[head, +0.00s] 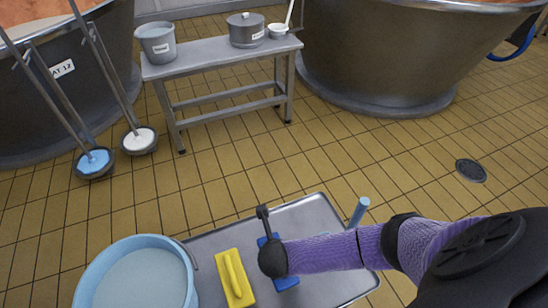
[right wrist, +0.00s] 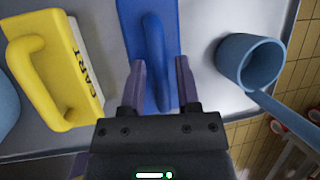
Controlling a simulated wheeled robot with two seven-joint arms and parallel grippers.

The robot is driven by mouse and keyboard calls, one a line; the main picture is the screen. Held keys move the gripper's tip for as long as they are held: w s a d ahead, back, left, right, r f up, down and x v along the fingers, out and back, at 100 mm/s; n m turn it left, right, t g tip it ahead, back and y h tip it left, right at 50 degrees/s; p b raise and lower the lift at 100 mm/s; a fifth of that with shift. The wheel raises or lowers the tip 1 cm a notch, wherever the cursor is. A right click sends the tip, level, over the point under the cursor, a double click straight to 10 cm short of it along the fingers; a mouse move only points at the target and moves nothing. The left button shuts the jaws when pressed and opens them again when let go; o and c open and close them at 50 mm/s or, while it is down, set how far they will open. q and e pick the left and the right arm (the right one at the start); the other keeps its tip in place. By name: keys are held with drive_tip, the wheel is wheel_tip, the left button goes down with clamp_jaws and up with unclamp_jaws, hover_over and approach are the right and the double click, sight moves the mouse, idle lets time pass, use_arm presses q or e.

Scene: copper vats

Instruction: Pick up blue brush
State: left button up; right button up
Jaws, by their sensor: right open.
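The blue brush (head: 288,284) lies on a metal tray top, partly hidden by my right arm in the head view. In the right wrist view, the blue brush (right wrist: 133,22) has a raised handle running lengthwise. My right gripper (right wrist: 160,75) is open, with one finger on each side of the near part of that handle. I cannot tell whether the fingers touch it. In the head view my right gripper (head: 263,212) hangs over the brush. My left gripper is not in view.
A yellow brush (head: 236,283) marked CART lies left of the blue one. A blue bucket (head: 88,290) stands further left. A blue scoop (right wrist: 230,62) lies to the right. A bench (head: 200,62) with pots, large vats (head: 400,50) and tiled floor are beyond.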

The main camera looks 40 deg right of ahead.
drive_tip(key=shift+x, duration=1.05)
drive_tip(key=shift+s+a+r, duration=0.1)
drive_tip(key=shift+r, duration=0.15)
clamp_jaws()
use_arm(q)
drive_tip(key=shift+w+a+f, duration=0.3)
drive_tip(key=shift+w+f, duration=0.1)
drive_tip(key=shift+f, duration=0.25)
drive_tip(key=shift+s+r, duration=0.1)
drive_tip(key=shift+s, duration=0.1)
